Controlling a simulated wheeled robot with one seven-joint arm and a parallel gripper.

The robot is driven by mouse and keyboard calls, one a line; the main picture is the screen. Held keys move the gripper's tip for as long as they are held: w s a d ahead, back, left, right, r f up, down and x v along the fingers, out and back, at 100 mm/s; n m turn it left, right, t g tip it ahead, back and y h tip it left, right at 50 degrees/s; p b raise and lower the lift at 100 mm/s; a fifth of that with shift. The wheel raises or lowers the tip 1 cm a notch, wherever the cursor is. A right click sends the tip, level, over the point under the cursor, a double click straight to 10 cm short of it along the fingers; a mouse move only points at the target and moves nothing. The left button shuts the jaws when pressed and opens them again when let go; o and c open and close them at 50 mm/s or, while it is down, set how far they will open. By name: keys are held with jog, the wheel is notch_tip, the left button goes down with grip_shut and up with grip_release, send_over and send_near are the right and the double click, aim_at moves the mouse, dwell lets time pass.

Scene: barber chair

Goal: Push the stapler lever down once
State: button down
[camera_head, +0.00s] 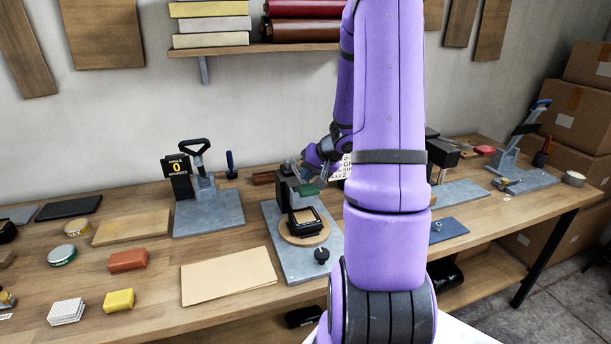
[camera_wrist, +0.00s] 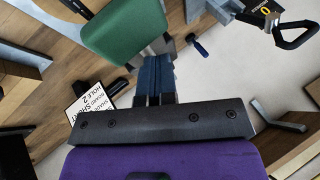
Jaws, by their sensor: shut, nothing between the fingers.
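A bench device (camera_head: 283,185) with a dark upright and a green lever-like pad (camera_head: 306,190) stands on a grey plate at mid-table; it looks like the stapler, but I cannot be sure. The green pad is large in the wrist view (camera_wrist: 125,32). A black item (camera_head: 305,221) lies on a round wooden disc under the pad. My gripper (camera_head: 296,178) is shut and empty, close to the green pad. The blue fingers in the wrist view (camera_wrist: 157,75) are together beside the pad; I cannot tell whether they touch it. My arm hides what lies to the right.
A press with a black handle (camera_head: 195,147) and a counter sign reading 0 (camera_head: 177,168) stands to the left. A tan sheet (camera_head: 229,275) lies in front. A white printed card (camera_wrist: 90,103) is near my gripper. Another lever press (camera_head: 526,150) stands far right.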

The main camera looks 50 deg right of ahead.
dwell(0.7)
jog(key=shift+w+d+r, duration=0.1)
jog(key=shift+w+r, duration=0.1)
jog(key=shift+r, duration=1.7)
jog(key=shift+w+d+r, duration=0.15)
jog(key=shift+w+r, duration=0.05)
jog(key=shift+r, duration=1.05)
jog(key=shift+w+d+r, duration=0.1)
jog(key=shift+w+r, duration=0.1)
jog(key=shift+r, duration=1.05)
